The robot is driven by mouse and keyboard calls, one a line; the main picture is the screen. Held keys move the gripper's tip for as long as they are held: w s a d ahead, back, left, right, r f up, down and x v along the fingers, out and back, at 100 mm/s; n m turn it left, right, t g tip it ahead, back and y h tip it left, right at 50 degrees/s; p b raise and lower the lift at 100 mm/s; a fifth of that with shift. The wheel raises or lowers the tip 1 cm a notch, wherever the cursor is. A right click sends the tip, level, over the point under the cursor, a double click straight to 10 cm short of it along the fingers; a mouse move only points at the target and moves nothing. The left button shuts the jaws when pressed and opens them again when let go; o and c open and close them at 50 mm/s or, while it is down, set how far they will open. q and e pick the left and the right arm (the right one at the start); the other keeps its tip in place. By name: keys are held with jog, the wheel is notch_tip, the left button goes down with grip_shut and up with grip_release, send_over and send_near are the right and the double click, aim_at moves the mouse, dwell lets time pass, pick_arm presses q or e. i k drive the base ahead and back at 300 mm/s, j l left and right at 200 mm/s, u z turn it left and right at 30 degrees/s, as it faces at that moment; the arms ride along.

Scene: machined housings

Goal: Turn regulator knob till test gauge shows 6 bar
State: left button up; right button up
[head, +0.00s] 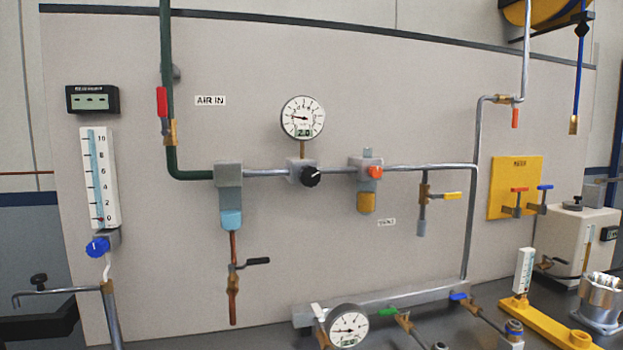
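The regulator's black knob (310,176) sits on a grey block in the horizontal pipe line on the panel. A round white gauge (302,117) stands above it on a brass stem; its small display reads about 2.0. A second round gauge (347,327) stands low at the bench manifold, with its lower edge near the picture's bottom. Its needle points left, and its green display is too small to read surely. I cannot tell from labels which gauge is the test gauge. Neither of my grippers is in view, and nothing touches the knob.
A filter bowl (231,219), an orange knob (375,172) and a yellow-handled valve (445,196) flank the regulator. A flow tube (100,178) with a blue knob (97,247) is at left. The manifold (400,298) and several valves crowd the bench. Space before the black knob looks clear.

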aim_at(309, 177)
jog(key=i+l+u, duration=0.1)
jog(key=l, duration=0.4)
jog(key=i+l, duration=0.15)
jog(key=l, duration=0.4)
jog(key=i+l+u, duration=0.15)
jog(key=l, duration=0.35)
jog(key=i+l, duration=0.1)
jog(key=l, duration=0.45)
jog(key=i+l+u, duration=0.15)
jog(key=l, duration=0.4)
jog(key=k, duration=0.05)
